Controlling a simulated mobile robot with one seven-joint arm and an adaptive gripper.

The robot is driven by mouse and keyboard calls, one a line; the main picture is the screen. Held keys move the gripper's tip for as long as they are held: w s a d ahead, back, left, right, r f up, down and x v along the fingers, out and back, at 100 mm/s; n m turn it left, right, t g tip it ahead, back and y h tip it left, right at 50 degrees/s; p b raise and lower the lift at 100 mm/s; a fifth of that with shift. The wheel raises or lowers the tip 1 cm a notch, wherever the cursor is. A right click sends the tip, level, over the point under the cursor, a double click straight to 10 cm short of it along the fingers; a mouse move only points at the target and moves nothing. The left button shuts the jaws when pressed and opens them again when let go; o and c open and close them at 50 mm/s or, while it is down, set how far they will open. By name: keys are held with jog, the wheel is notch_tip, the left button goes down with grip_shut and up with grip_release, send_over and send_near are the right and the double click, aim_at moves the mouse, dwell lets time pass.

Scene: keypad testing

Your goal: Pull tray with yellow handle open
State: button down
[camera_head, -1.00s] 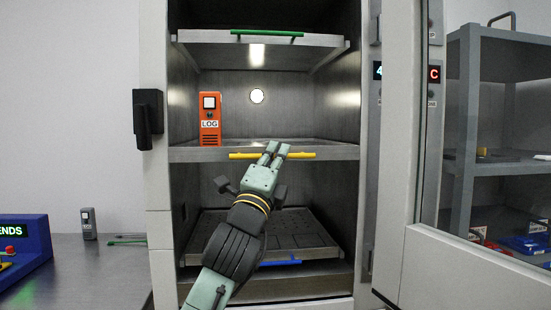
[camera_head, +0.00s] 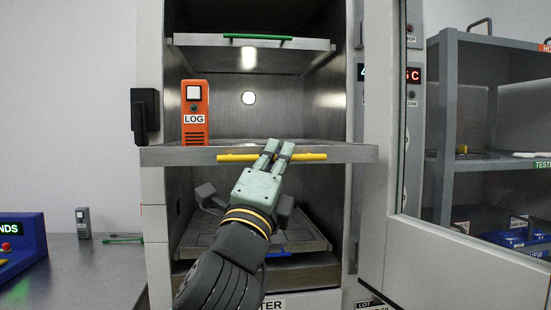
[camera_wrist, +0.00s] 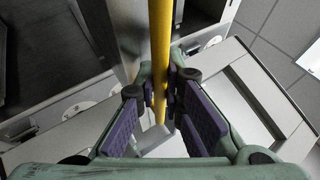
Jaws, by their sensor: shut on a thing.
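The middle tray (camera_head: 350,153) is a metal shelf in the cabinet, and its front edge stands out past the cabinet's front frame. Its yellow handle (camera_head: 232,157) runs along that front edge. My gripper (camera_head: 278,150) is shut on the yellow handle near its middle, coming from below and in front. In the wrist view the yellow handle (camera_wrist: 158,50) passes between my two purple-padded fingers. An orange LOG device (camera_head: 195,112) stands upright on the left part of the tray.
A tray with a green handle (camera_head: 257,37) is above, and one with a blue handle (camera_head: 278,254) is below, partly hidden by my arm. The open cabinet door (camera_head: 400,150) stands at the right. A black latch (camera_head: 145,115) is on the left frame.

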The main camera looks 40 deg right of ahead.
jog(key=shift+s+a, duration=0.35)
jog(key=shift+s, duration=0.15)
jog(key=c, duration=2)
grip_release()
jog(key=shift+o, duration=0.2)
jog(key=v, duration=0.7)
jog(key=shift+a, duration=0.15)
jog(key=shift+s+f, duration=0.1)
